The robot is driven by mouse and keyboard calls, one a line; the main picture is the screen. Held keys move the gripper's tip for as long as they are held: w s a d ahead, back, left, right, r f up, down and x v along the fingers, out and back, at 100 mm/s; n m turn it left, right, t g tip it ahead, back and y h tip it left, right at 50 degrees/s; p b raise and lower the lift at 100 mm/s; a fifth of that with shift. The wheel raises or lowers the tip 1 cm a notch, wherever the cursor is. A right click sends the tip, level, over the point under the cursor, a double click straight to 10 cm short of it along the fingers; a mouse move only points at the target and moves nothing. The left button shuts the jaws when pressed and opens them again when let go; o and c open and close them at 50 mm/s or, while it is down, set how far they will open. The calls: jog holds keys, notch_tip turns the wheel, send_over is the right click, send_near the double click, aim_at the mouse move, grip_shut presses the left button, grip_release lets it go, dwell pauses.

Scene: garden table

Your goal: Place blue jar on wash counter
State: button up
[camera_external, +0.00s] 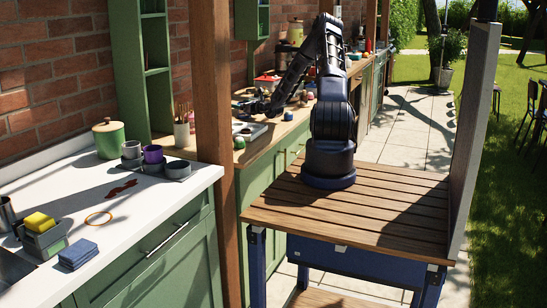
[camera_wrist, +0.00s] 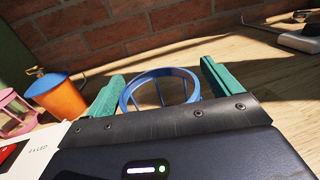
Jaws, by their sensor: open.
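In the wrist view, an open blue ring-shaped rim with thin blue bars (camera_wrist: 128,94), likely the blue jar, sits between the two teal fingers of my gripper (camera_wrist: 163,72). The fingers are apart, one on each side of it. Whether either finger touches it, and its lower part, I cannot tell. In the external view my gripper (camera_external: 246,104) is low over the wooden counter by the brick wall; the jar cannot be made out there. The white wash counter (camera_external: 135,208) is at the left, with a sink at its near corner.
An orange canister (camera_wrist: 57,97) and a pink frame-like item (camera_wrist: 14,115) stand left of my gripper. A wooden post (camera_external: 212,90) rises between the two counters. The wash counter holds a green canister (camera_external: 109,140), cups, a sponge holder and blue cloths (camera_external: 78,254); its middle has free room.

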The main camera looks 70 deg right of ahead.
jog(key=c, duration=1.3)
jog(key=shift+r, duration=0.1)
notch_tip(320, 180, up, 20)
jog(key=shift+f, duration=0.1)
